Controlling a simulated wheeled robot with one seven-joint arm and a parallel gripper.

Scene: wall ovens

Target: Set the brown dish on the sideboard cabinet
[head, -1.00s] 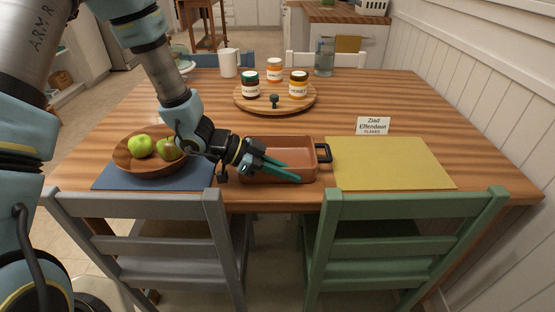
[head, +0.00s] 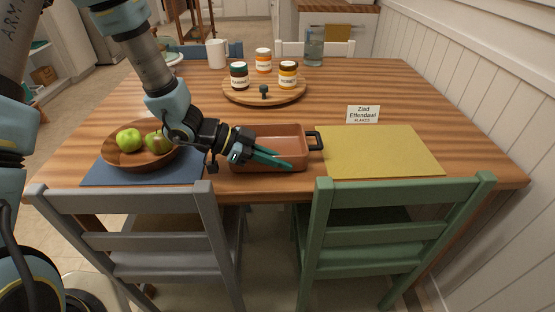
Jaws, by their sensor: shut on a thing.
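The brown dish (head: 285,152) is a rectangular, orange-brown baking dish with a dark handle on its right end. It is at the near side of the wooden table (head: 195,103), between the blue and yellow mats. My gripper (head: 270,158) reaches in from the left and is shut on the dish at its near-left side. The fingers and wrist hide the dish's left end. I cannot tell whether the dish touches the table. A wood-topped white cabinet (head: 338,11) stands behind the table; I cannot tell whether it is the sideboard cabinet.
A wooden bowl with green apples (head: 138,158) sits left of the dish on a blue mat. A round board (head: 275,97) holds several jars behind. A name card (head: 363,114) stands behind the yellow mat (head: 385,150). Grey (head: 150,241) and green (head: 400,222) chairs line the near edge.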

